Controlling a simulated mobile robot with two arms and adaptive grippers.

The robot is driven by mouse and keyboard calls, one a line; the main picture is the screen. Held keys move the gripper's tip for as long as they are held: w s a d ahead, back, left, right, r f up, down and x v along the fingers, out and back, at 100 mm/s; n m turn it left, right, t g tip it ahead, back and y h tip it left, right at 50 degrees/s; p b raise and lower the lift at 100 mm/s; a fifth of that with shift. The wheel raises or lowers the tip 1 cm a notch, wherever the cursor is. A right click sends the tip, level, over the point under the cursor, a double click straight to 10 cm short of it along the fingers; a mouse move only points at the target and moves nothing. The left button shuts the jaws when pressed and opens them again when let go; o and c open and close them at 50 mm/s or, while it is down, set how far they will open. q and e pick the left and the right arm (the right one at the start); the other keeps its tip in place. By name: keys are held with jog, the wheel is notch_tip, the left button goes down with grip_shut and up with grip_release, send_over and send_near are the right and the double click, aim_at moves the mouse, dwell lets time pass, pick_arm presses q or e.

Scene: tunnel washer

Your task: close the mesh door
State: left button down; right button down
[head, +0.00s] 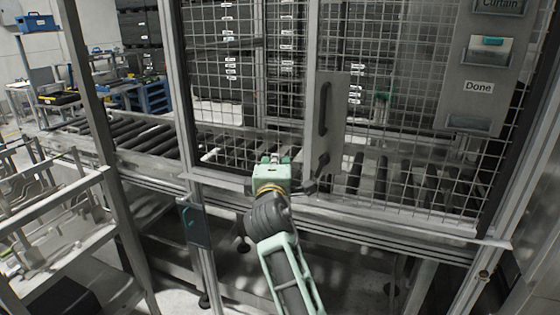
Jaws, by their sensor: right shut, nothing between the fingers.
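The mesh door (420,95) is a wire-grid panel in a grey metal frame, in front of a roller conveyor. A metal plate with a dark vertical handle (323,108) stands at the middle of the mesh. My right gripper (274,159), on a green and black arm, is just left of and below the handle plate, in front of the mesh. It is shut and holds nothing. I cannot tell whether it touches the mesh or the plate, or whether the door stands fully against its frame. My left gripper is not in view.
A control panel (480,87) with a "Done" label is at the upper right. Metal posts and a lower rail (400,225) frame the mesh. Rollers (140,135) run behind and to the left. A metal rack (60,215) stands at the lower left.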

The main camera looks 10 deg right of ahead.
jog(key=w+d+p, duration=0.3)
jog(key=w+d, duration=0.2)
jog(key=shift+w+d+p, duration=0.15)
jog(key=shift+w+p, duration=0.1)
jog(key=shift+p, duration=0.15)
jog(key=shift+f, duration=0.1)
